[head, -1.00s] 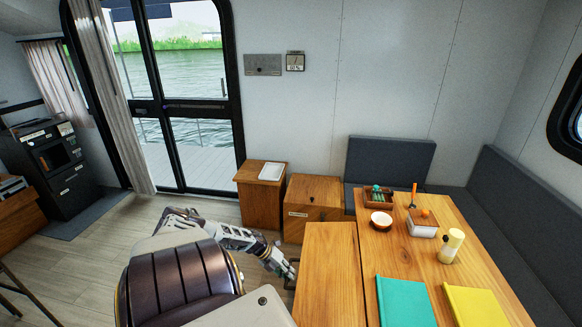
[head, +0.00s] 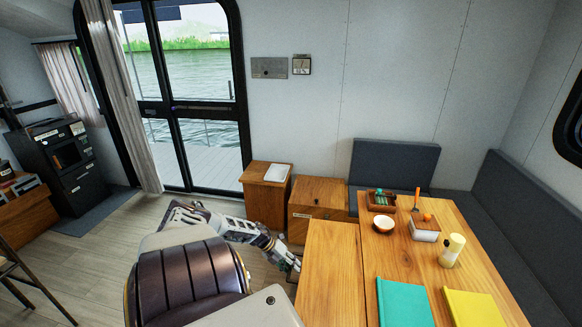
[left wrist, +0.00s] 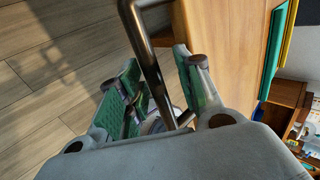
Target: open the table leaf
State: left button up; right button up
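The table leaf (head: 332,272) is a wooden panel along the left side of the wooden table (head: 466,245), with a dark seam between them. I cannot tell its exact tilt. My left gripper (head: 294,265) is low at the leaf's left edge, partly hidden by it. In the left wrist view, the left gripper's two green-padded fingers (left wrist: 163,92) are apart. A bronze metal bar (left wrist: 147,55) runs down between them, with small gaps showing on both sides. The leaf's wood (left wrist: 222,50) is just right of the fingers. My right gripper is not in view.
On the table are a teal mat (head: 404,302), a yellow mat (head: 470,308), a white bowl (head: 383,225), a bottle (head: 452,250) and small boxes. Wooden cabinets (head: 267,200) stand behind the leaf. Grey benches (head: 394,165) border the table. Floor (head: 85,260) is free at left.

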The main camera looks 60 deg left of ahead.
pick_arm(q)
jog(key=v, duration=1.1)
dwell(1.6)
jog(key=shift+s+a, duration=0.1)
jog(key=shift+s, duration=0.1)
jog(key=shift+s+a+r, duration=0.1)
jog(key=shift+r, duration=0.25)
dwell(0.4)
jog(key=shift+n, duration=0.3)
